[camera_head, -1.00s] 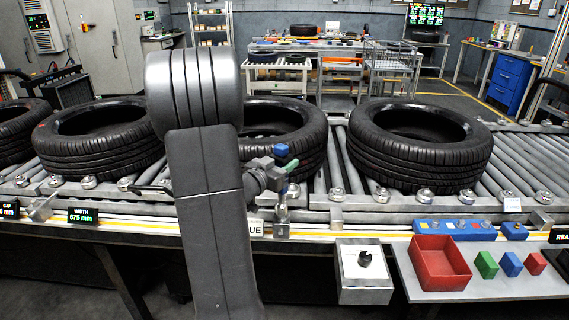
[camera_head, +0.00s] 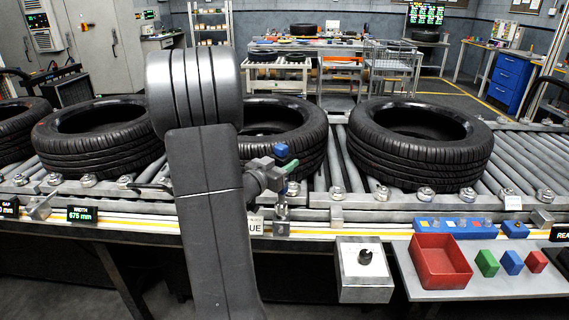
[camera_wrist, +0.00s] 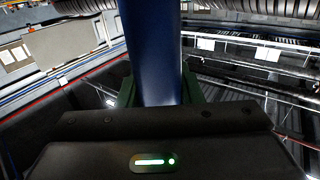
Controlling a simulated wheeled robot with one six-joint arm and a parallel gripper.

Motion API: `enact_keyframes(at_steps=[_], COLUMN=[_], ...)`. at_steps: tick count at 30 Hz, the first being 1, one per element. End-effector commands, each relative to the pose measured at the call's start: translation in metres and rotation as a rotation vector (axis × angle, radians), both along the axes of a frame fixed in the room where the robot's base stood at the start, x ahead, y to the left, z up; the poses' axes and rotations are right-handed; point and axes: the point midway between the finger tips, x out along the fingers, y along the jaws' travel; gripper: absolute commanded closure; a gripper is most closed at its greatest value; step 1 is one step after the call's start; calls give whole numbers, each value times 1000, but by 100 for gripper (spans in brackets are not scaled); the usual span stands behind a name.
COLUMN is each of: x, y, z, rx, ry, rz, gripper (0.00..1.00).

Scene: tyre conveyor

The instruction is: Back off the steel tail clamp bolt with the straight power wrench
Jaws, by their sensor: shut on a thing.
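The straight power wrench shows its blue end (camera_head: 281,151) in the head view, upright at the conveyor's front edge. In the wrist view its blue body (camera_wrist: 152,50) stands between the green fingers. My gripper (camera_head: 287,167) is shut on the wrench; it also shows in the wrist view (camera_wrist: 160,92). The wrench's lower end points down at a small steel clamp (camera_head: 282,229) on the front rail. The tail clamp bolt is too small or hidden to make out, so I cannot tell whether the wrench is seated on it.
Tyres (camera_head: 420,145) lie on the roller conveyor behind the wrench. A grey box with a black knob (camera_head: 364,258) sits at the front. A red bin (camera_head: 440,262) and coloured blocks (camera_head: 511,263) stand on a shelf to the right. My arm hides part of the conveyor.

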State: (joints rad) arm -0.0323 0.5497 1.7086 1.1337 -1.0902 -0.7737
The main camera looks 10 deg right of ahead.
Motion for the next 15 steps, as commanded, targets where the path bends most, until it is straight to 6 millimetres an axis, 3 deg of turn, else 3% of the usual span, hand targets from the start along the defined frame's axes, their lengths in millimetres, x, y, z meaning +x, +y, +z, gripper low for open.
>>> enact_keyframes(at_steps=[15], x=[0], y=[0], z=[-6], rx=[-2], ry=[-3], rz=[0], gripper=[95])
